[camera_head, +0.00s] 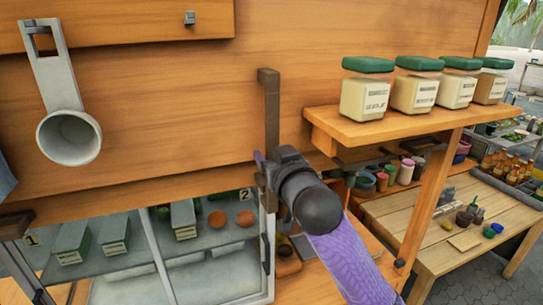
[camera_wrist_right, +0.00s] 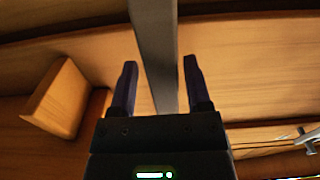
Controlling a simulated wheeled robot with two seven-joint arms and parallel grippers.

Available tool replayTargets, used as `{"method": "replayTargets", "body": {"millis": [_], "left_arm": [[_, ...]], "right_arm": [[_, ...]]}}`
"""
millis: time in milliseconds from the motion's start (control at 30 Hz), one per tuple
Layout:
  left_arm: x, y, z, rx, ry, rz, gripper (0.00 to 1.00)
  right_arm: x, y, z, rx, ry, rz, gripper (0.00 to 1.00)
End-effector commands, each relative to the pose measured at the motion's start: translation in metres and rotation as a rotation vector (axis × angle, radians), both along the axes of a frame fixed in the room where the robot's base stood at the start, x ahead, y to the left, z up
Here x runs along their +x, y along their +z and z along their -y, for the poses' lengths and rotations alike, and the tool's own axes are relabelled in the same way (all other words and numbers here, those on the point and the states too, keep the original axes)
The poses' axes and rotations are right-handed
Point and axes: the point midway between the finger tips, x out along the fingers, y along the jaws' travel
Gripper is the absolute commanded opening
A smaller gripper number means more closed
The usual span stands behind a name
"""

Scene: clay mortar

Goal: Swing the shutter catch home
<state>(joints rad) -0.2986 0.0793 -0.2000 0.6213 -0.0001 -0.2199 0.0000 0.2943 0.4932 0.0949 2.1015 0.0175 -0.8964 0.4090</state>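The dark metal catch bar (camera_head: 271,105) stands upright against the wooden shutter board (camera_head: 190,95), with a short bent end at its top. My right arm comes up from the lower right, and my right gripper (camera_wrist_right: 160,80) is at the bar's lower part. In the right wrist view the grey bar (camera_wrist_right: 155,45) runs between two dark fingers that stand apart, with a gap visible on each side. My left gripper is not in view.
A wooden shelf (camera_head: 390,128) with several green-lidded jars (camera_head: 367,88) juts out right of my arm. A grey scoop (camera_head: 60,95) hangs at the left. Below the board, a glass-fronted case (camera_head: 140,255) holds grey boxes. A workbench (camera_head: 440,235) stands at the right.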

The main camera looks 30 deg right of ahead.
Motion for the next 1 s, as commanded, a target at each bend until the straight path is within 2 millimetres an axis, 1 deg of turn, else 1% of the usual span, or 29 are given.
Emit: {"method": "replayTargets", "body": {"millis": [267, 367, 467, 567, 633, 667, 700, 800, 900, 1000], "left_arm": [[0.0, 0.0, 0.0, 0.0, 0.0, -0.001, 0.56], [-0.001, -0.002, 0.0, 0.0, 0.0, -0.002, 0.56], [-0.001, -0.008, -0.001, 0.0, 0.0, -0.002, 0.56], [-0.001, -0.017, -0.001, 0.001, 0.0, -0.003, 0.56], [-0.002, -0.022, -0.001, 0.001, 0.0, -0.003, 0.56], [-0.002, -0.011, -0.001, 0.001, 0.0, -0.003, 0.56], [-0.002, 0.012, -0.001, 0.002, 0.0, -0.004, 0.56], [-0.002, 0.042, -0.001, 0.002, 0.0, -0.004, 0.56], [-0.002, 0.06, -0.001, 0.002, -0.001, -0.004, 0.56], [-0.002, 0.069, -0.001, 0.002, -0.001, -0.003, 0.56]], "right_arm": [[0.0, 0.0, -0.001, 0.002, 0.001, -0.001, 0.71], [-0.005, -0.001, -0.002, 0.002, 0.002, -0.001, 0.71], [-0.022, -0.003, -0.006, 0.001, 0.002, 0.0, 0.71], [-0.049, -0.004, -0.013, 0.0, 0.003, 0.0, 0.71], [-0.071, -0.004, -0.018, 0.0, 0.002, 0.001, 0.71], [-0.076, 0.001, -0.019, 0.004, 0.002, -0.005, 0.71], [-0.075, 0.008, -0.019, 0.013, 0.003, -0.01, 0.71], [-0.08, 0.01, -0.021, 0.017, 0.002, -0.006, 0.71], [-0.087, 0.008, -0.022, 0.012, 0.001, -0.004, 0.71], [-0.093, 0.005, -0.023, 0.007, 0.0, -0.003, 0.71]]}}
